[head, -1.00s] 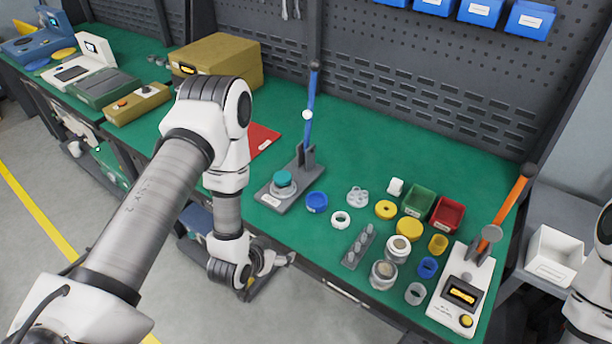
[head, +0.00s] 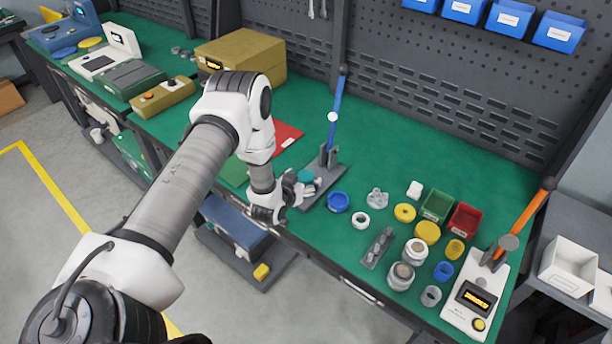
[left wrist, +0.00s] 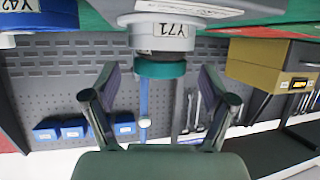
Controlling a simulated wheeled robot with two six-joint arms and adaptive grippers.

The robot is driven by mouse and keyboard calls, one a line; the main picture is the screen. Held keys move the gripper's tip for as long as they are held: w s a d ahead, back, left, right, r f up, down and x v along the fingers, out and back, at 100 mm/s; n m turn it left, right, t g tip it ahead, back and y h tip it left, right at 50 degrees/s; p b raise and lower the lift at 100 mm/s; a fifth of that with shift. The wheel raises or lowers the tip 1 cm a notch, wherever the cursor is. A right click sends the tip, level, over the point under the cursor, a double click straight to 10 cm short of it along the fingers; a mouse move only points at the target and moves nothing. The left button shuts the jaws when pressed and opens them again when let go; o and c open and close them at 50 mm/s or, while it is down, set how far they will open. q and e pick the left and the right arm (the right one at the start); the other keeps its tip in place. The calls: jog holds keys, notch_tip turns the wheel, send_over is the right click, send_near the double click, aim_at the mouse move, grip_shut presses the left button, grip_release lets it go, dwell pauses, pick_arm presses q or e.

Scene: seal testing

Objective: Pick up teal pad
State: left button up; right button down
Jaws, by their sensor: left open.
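In the left wrist view, which is upside down, the teal pad (left wrist: 160,69) caps a light cylinder marked Y71 (left wrist: 160,38). My left gripper (head: 299,187) is at the pad's near left side, low over the bench edge, and partly hides it. In the left wrist view its fingers (left wrist: 158,88) are open and spread, with the pad ahead between them and nothing held. My right gripper is out of view.
A blue ring part (head: 338,202) and a white ring (head: 360,221) lie right of the stand. Several pots and discs and an orange-levered device (head: 476,298) are further right. A red sheet (head: 287,136) lies behind my left arm.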

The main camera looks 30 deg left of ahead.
aim_at(303, 173)
pick_arm(q)
jog(key=shift+s, duration=0.1)
jog(key=c, duration=1.3)
jog(key=shift+r, duration=0.15)
jog(key=shift+r+b, duration=0.45)
jog(key=shift+r, duration=0.2)
jog(key=shift+s+d+r+b, duration=0.15)
jog(key=shift+d+r+b, duration=0.1)
jog(key=shift+r, duration=0.2)
jog(key=shift+s+d+r+b, duration=0.15)
jog(key=shift+r+b, duration=0.1)
jog(key=shift+r, duration=0.15)
jog(key=s+d+r+b, duration=0.1)
jog(key=s+d+b, duration=0.3)
jog(key=s+d, duration=0.6)
jog(key=s+d+m+h, duration=0.1)
jog(key=d, duration=0.8)
jog(key=shift+f+m+h, duration=0.2)
jog(key=shift+m+h, duration=0.1)
jog(key=shift+h, duration=0.1)
jog(key=shift+d, duration=0.15)
